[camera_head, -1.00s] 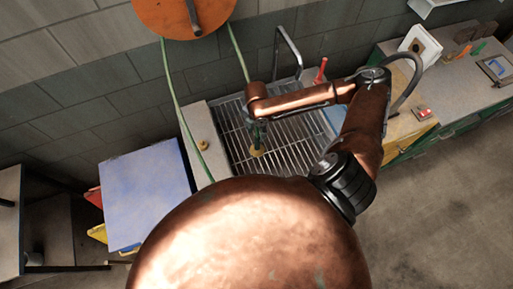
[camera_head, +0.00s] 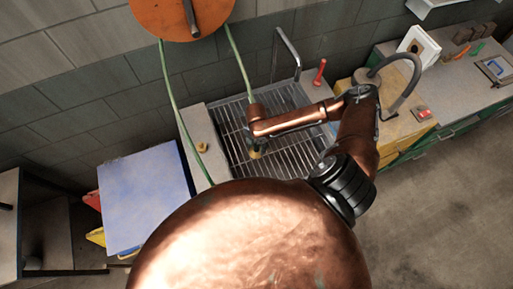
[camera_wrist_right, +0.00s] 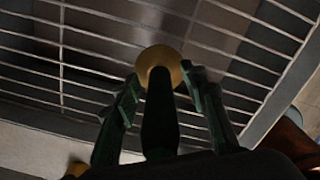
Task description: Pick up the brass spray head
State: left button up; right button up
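The brass spray head (camera_head: 255,154) is on the metal grate of the sink, below my right gripper (camera_head: 256,143) in the head view. In the right wrist view its round brass face (camera_wrist_right: 158,58) shows between and just beyond the fingertips of my right gripper (camera_wrist_right: 160,78). The dark green fingers are spread apart, and a dark middle finger covers part of the brass. I see no clear grip on it. My left gripper is out of view.
A small brass piece (camera_head: 202,147) sits on the sink's left ledge. A green hose (camera_head: 172,90) hangs from the orange reel (camera_head: 165,15). A tap (camera_head: 286,50) and a red-handled item (camera_head: 320,73) stand at the back. A blue board (camera_head: 145,198) lies left.

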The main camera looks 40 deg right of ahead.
grip_shut()
dwell(0.5)
